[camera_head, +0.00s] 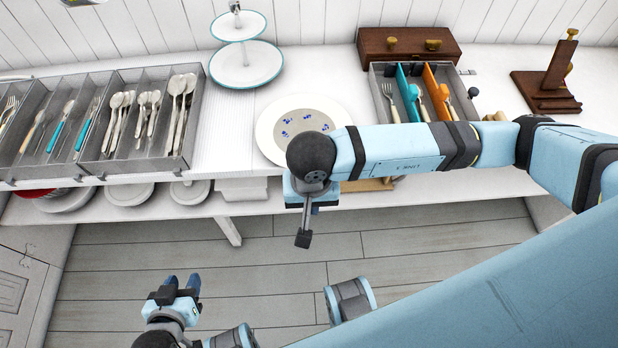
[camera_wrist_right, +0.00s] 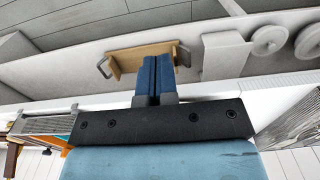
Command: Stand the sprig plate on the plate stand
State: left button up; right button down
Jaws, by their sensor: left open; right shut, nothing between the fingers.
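The sprig plate (camera_head: 272,124), white with a grey centre and small blue sprigs, lies flat on the white counter. My right forearm and wrist cover its lower right edge. A dark wooden stand (camera_head: 548,88) with an upright post, which looks like the plate stand, is on the counter at the far right. My right gripper (camera_wrist_right: 155,80) is shut and empty in the right wrist view. In the head view its wrist hangs just in front of the plate, and its fingers are not clear. My left gripper (camera_head: 181,284) is open and empty, low over the floor, away from the counter.
A grey cutlery tray (camera_head: 196,130) fills the counter's left. A tiered stand (camera_head: 246,84) is behind the plate. A wooden box (camera_head: 385,47) and smaller cutlery tray (camera_head: 378,100) are to the right. A wooden tray (camera_wrist_right: 128,57) and dishes sit on the lower shelf.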

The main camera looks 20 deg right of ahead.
jog(key=shift+s+a, duration=0.2)
jog(key=shift+s, duration=0.45)
jog(key=shift+s+a, duration=0.15)
jog(key=shift+s, duration=0.45)
